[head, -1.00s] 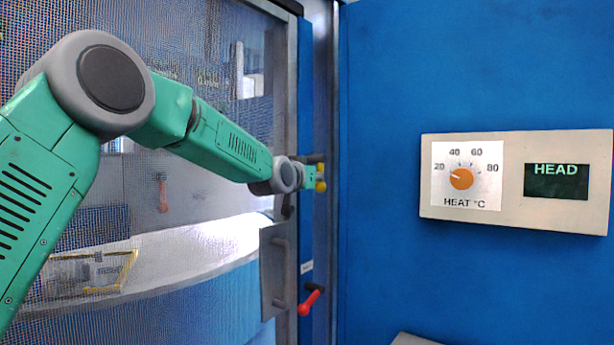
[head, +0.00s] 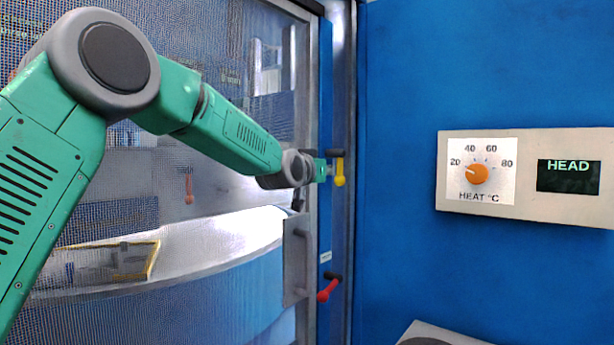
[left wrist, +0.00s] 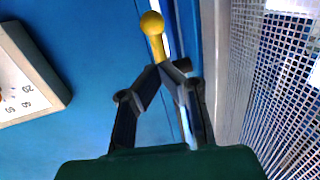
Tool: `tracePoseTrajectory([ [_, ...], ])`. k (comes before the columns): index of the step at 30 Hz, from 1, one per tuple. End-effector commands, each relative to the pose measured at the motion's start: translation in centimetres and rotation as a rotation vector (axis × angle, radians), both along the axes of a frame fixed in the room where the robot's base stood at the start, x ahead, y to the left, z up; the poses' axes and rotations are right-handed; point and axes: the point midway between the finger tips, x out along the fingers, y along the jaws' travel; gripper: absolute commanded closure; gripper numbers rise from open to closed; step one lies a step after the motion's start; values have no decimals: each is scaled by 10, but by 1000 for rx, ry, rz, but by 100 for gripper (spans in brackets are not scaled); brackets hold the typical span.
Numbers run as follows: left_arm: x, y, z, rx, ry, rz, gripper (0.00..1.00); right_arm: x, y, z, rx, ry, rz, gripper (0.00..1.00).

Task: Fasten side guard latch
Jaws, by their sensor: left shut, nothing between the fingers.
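A yellow latch lever (head: 340,172) sits on the metal post right of the mesh guard and hangs down with its round knob lowest. It also shows in the left wrist view (left wrist: 157,44), just beyond my fingertips. A red lever (head: 328,290) on a dark pivot is lower on the same post, tilted down to the left. The mesh side guard (head: 235,70) has a grey frame and a handle plate (head: 297,262). My left gripper (head: 324,170) is shut and empty, close to the yellow lever's left; the wrist view (left wrist: 163,72) does not settle whether they touch. My right gripper is out of view.
A blue panel (head: 410,60) fills the right side, with a control box (head: 525,205) carrying an orange heat dial (head: 477,174) and a HEAD display (head: 568,177). A grey object (head: 440,335) stands at the bottom. Space before the blue panel is clear.

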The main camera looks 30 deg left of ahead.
Motion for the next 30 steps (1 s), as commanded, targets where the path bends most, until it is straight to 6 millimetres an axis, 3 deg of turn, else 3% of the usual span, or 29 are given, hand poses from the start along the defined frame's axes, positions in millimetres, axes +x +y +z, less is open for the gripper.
tracePoseTrajectory([
  [12, -69, -6, -4, -1, 2, 0, 100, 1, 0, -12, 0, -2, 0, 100],
  [24, -82, -9, -7, -1, 7, 0, 100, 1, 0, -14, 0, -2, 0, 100],
  [26, -81, -11, -15, 0, 21, -2, 100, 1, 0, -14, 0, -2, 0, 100],
  [28, -79, -16, -38, -2, 56, -8, 100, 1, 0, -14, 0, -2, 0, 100],
  [30, -77, -24, -74, -2, 113, -15, 100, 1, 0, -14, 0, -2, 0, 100],
])
